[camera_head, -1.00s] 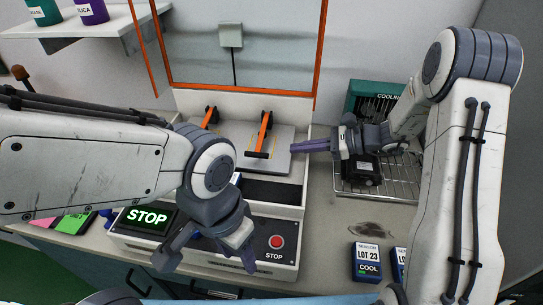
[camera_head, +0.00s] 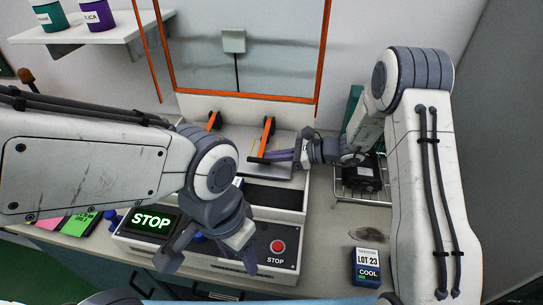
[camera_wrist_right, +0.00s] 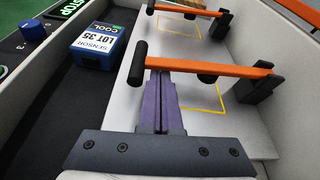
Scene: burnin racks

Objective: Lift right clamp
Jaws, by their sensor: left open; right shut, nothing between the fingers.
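The right clamp (camera_head: 268,132) is an orange bar with a black crosswise handle, lying low over the light plate; it also shows in the right wrist view (camera_wrist_right: 215,68). My right gripper (camera_head: 270,156) is shut and empty. Its purple fingers reach in from the right to the clamp's handle end. In the right wrist view the fingertips (camera_wrist_right: 157,82) are at the bar, close beside the black handle, and the bar crosses in front of their tips. I cannot tell whether they touch. My left gripper (camera_head: 209,262) is open and empty in front of the station's front panel.
The left clamp (camera_head: 214,120) lies beside the right one. A blue sensor box marked LOT 35 (camera_wrist_right: 97,48) sits in the dark trough. The station's walls rise around the plate. A wire rack (camera_head: 352,192) and a LOT 23 box (camera_head: 367,267) are at the right.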

